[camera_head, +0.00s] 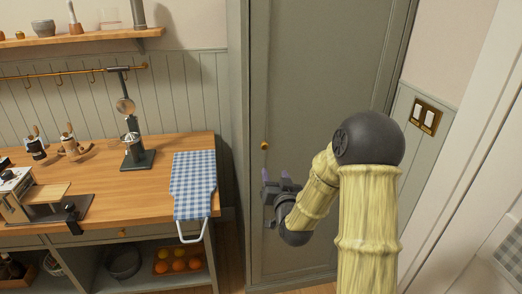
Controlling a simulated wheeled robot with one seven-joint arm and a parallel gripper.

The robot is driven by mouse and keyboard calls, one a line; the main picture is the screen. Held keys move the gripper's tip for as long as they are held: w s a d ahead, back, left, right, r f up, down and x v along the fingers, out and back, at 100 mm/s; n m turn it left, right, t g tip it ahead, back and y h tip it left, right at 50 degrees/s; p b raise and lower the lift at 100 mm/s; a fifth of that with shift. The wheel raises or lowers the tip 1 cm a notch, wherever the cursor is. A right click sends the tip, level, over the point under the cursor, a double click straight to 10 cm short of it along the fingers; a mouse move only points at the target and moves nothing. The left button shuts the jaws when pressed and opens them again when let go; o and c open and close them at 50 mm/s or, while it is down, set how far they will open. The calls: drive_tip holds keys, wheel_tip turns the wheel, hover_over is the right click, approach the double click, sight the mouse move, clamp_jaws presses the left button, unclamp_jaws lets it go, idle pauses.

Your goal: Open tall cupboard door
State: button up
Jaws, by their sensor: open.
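The tall cupboard door (320,70) is a grey-green panel in the middle of the head view, and it looks shut. Its small round brass knob (265,146) sits near the door's left edge. My gripper (275,175) is open in front of the door, a little below the knob and slightly to its right. I see no contact between its fingers and the knob. My arm covers the lower right part of the door.
A wooden counter (100,190) with a blue checked cloth (194,185) and a metal stand (136,150) is to the left. A brass switch plate (425,115) is on the wall at right, beside a white door frame (470,130). A narrow strip of floor shows between counter and cupboard.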

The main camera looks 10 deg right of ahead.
sight(265, 148)
drive_tip(key=w+p, duration=0.3)
drive_tip(key=w, duration=1.1)
drive_tip(key=shift+w, duration=0.2)
clamp_jaws()
